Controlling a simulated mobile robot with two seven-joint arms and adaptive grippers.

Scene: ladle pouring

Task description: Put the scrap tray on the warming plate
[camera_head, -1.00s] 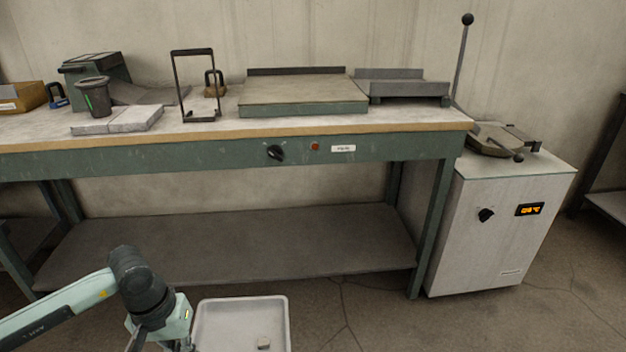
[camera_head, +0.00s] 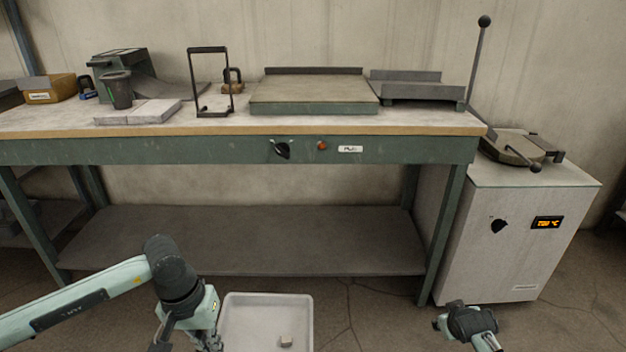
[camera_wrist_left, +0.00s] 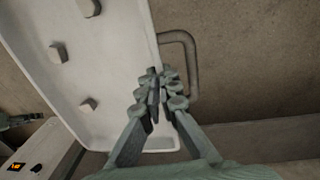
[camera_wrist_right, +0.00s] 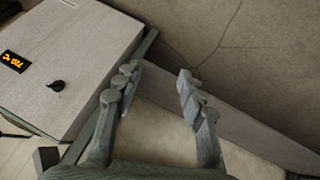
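The scrap tray (camera_head: 303,305) is a shallow white tray at the bottom of the head view, with a small grey lump in it. In the left wrist view the tray (camera_wrist_left: 115,75) shows three lumps and a bar handle (camera_wrist_left: 188,55) on its side. My left gripper (camera_wrist_left: 162,92) is closed at the handle's end by the rim; it also shows in the head view (camera_head: 200,335), left of the tray. The warming plate (camera_head: 315,93) is a flat, bare slab on the bench. My right gripper (camera_wrist_right: 155,82) is open and empty, low before the white cabinet.
The bench (camera_head: 230,150) stands ahead, with a lower shelf (camera_head: 250,240). A wire frame (camera_head: 210,82) and pale blocks (camera_head: 140,112) stand left of the plate, a grey rack (camera_head: 420,88) right. The white cabinet (camera_head: 520,240) carries a lidded device with a lever (camera_head: 477,60).

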